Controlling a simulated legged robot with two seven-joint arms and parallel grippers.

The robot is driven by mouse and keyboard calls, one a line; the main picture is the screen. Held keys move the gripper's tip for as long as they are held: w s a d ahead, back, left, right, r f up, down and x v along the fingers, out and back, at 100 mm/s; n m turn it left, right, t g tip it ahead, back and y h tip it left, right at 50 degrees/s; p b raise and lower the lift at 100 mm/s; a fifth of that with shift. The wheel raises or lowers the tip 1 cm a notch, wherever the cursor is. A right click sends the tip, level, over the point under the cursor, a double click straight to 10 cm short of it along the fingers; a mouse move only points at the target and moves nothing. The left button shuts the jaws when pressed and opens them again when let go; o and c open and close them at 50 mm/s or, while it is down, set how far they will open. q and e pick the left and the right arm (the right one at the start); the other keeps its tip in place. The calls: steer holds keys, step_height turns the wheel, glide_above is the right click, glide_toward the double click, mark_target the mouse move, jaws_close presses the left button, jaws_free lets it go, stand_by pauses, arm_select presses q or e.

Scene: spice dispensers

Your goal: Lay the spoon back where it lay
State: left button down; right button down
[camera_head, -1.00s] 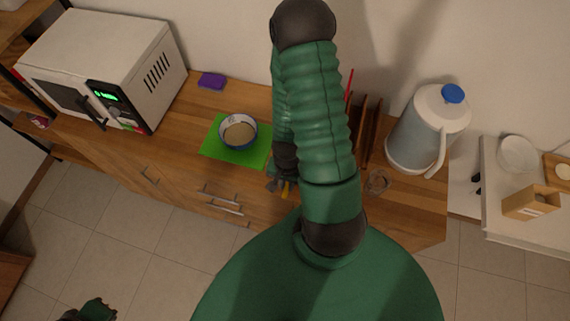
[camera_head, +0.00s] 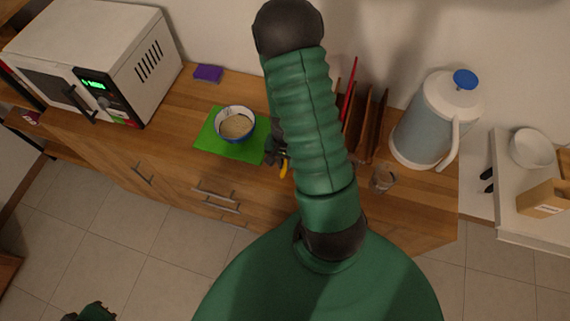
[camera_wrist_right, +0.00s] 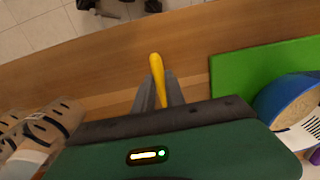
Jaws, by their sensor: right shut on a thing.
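The yellow spoon (camera_wrist_right: 156,72) shows in the right wrist view as a rounded yellow handle between my right gripper's fingers (camera_wrist_right: 160,92). The right gripper is shut on it, over the wooden counter near the front edge. In the head view a small yellow piece of the spoon (camera_head: 284,168) shows below my right gripper (camera_head: 279,156), just right of the green mat (camera_head: 208,146). The arm hides part of this area. I cannot tell whether the spoon touches the counter. A green and dark part of my left arm shows at the bottom left; its fingers are not clear.
A blue and white bowl (camera_head: 250,133) with beige contents stands on the mat. A glass (camera_head: 383,180), a pitcher with a blue lid (camera_head: 437,120) and a brown rack (camera_head: 376,125) stand to the right. A purple sponge (camera_head: 208,73) and a microwave (camera_head: 95,60) are left.

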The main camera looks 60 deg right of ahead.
steer(key=shift+f, duration=0.1)
steer(key=c, duration=1.4)
jaws_free()
steer(key=shift+r, duration=0.3)
step_height(320, 180, up, 12)
steer(key=p, duration=0.3)
steer(key=shift+w+a+r+n+t, duration=0.45)
steer(key=shift+w+a+r+n, duration=0.7)
steer(key=shift+a+n, duration=1.65)
steer(key=shift+w+a+r+n+t, duration=0.4)
steer(key=shift+w+a+r+n, duration=0.7)
steer(key=shift+a+n, duration=1.75)
steer(key=shift+w+a+r+n+t, duration=0.45)
steer(key=shift+w+a+r+n, duration=1)
steer(key=shift+a, duration=2.4)
